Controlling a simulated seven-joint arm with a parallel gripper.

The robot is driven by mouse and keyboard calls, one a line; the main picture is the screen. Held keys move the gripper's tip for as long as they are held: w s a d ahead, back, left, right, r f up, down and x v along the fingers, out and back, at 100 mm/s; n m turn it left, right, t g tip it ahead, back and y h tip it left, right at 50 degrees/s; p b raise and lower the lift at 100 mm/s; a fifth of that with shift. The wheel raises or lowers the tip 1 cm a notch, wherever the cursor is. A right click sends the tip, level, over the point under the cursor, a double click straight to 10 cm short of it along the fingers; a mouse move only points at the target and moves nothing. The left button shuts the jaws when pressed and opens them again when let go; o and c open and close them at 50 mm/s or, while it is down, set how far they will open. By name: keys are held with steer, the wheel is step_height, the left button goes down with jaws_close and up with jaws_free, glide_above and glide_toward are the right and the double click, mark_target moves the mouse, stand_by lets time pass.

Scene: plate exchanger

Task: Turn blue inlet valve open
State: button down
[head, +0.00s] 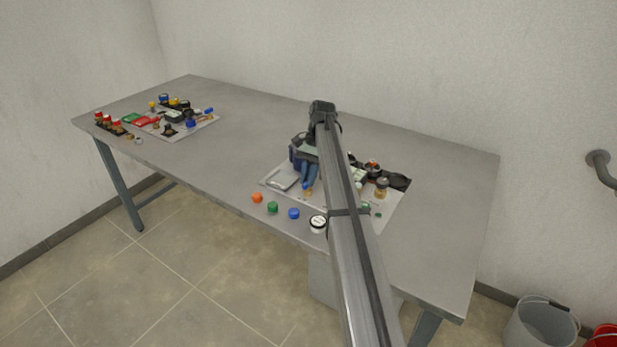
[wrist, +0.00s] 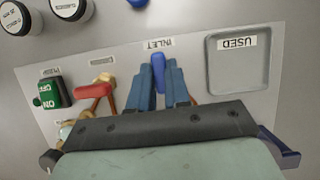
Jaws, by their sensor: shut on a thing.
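The blue inlet valve handle (wrist: 160,73) stands just below the INLET label (wrist: 156,43) on the white panel (wrist: 120,62) in the wrist view. My gripper (wrist: 159,75) is shut on this handle, one blue finger on each side of it. A brass-coloured part shows beside the fingers. The valve's lower body is hidden by the gripper. In the head view my gripper (head: 308,178) reaches down over the near part of the right-hand panel (head: 272,179), and the handle is too small there to make out clearly.
The USED tray (wrist: 238,70) is at the right. Orange (head: 257,197), green (head: 272,207) and blue (head: 293,213) caps lie along the table's front edge. Another panel (head: 201,124) lies far left.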

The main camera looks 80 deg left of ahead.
steer(key=c, duration=1.1)
jaws_free()
